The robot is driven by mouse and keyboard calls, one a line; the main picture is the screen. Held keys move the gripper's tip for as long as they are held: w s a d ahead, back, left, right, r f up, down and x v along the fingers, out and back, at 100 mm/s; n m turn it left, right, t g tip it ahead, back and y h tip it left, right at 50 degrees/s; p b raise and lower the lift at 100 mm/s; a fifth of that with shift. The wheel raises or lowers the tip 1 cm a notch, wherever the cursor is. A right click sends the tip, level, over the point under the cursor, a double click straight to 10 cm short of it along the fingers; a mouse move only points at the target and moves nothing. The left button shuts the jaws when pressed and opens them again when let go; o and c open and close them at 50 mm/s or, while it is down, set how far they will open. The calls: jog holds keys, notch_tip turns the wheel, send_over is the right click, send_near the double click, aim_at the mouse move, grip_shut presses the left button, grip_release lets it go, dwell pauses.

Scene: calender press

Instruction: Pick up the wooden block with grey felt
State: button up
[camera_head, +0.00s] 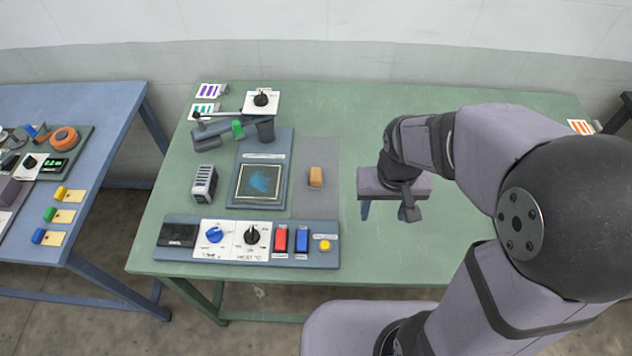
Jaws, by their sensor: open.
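A small wooden block (316,176) sits on a grey mat (318,205) on the green table, to the right of the press plate. Its top and front look light brown; I cannot make out any grey felt on it from here. My gripper (388,212) is to the right of the block, over the green table and apart from the block. Its two blue-grey fingers point down, spread apart, with nothing between them.
The press (260,190) with a dark square screen-like plate stands left of the block. A control panel (180,257) with knobs and red, blue and yellow buttons runs along the front. A grey slotted holder (204,185) stands further left. Green table between mat and gripper is clear.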

jog(key=w+a+f+t+b, duration=0.1)
jog(key=w+a+f+b, duration=0.3)
jog(key=w, duration=0.4)
jog(key=t+b, duration=0.2)
jog(key=b, duration=0.1)
send_near(316, 173)
jog(key=x, duration=0.3)
jog(key=shift+s+d, duration=0.1)
jog(key=shift+d, duration=0.1)
jog(key=shift+w+a+r+p, duration=0.1)
jog(key=shift+w+a+p, duration=0.15)
jog(key=shift+a+p, duration=0.05)
jog(key=shift+p+x, duration=0.3)
jog(key=shift+x, duration=0.75)
jog(key=shift+d+f+p, duration=0.15)
jog(key=shift+f+p, duration=0.3)
jog(key=shift+f, duration=0.2)
jog(key=shift+p+x, duration=0.5)
jog(key=shift+x, duration=1.45)
jog(key=c, duration=1.2)
